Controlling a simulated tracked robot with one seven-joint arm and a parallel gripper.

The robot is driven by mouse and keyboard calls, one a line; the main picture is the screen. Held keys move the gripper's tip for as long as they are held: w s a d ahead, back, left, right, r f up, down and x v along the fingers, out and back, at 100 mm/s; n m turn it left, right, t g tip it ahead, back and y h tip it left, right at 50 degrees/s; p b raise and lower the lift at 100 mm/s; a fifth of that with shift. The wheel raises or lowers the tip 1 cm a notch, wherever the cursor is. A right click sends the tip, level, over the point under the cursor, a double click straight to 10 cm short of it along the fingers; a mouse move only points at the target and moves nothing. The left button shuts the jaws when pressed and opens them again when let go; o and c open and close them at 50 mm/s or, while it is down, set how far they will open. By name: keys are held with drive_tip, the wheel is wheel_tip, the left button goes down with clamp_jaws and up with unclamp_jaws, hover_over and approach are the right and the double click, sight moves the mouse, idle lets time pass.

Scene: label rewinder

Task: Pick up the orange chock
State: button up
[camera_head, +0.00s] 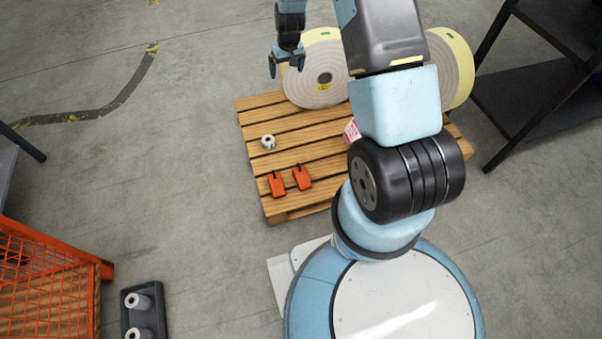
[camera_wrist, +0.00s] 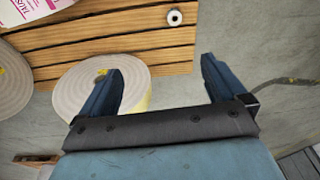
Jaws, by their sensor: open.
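Two orange chocks lie side by side near the front left edge of a wooden pallet (camera_head: 285,153). The left orange chock (camera_head: 277,184) and the right orange chock (camera_head: 302,178) each have a dark piece at the top. My gripper (camera_head: 286,66) is open and empty, in front of or above the large roll at the back of the pallet, well away from the chocks. In the wrist view my gripper (camera_wrist: 160,90) has its fingers wide apart, with the pallet (camera_wrist: 130,45) beyond. No chock shows in the wrist view.
Two large label rolls stand on the pallet, the left one (camera_head: 318,80) and the right one (camera_head: 452,70). A small white roll (camera_head: 268,142) and a pink-white box (camera_head: 352,130) also sit there. A dark shelf (camera_head: 535,90) stands right, an orange mesh crate (camera_head: 45,280) lower left.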

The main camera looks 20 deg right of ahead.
wheel_tip(320, 180, down, 19)
drive_tip(key=s, duration=0.2)
drive_tip(key=g, duration=0.2)
hover_over(300, 167)
wheel_tip(300, 167, down, 19)
drive_tip(key=f, duration=0.8)
drive_tip(key=shift+w+a, duration=0.15)
drive_tip(key=shift+a, duration=0.1)
drive_tip(key=shift+d+f, duration=0.15)
drive_tip(key=shift+f, duration=1.15)
drive_tip(key=shift+d+f, duration=0.1)
drive_tip(key=shift+f, duration=1.2)
drive_tip(key=shift+c, duration=0.2)
drive_tip(key=c, duration=1.3)
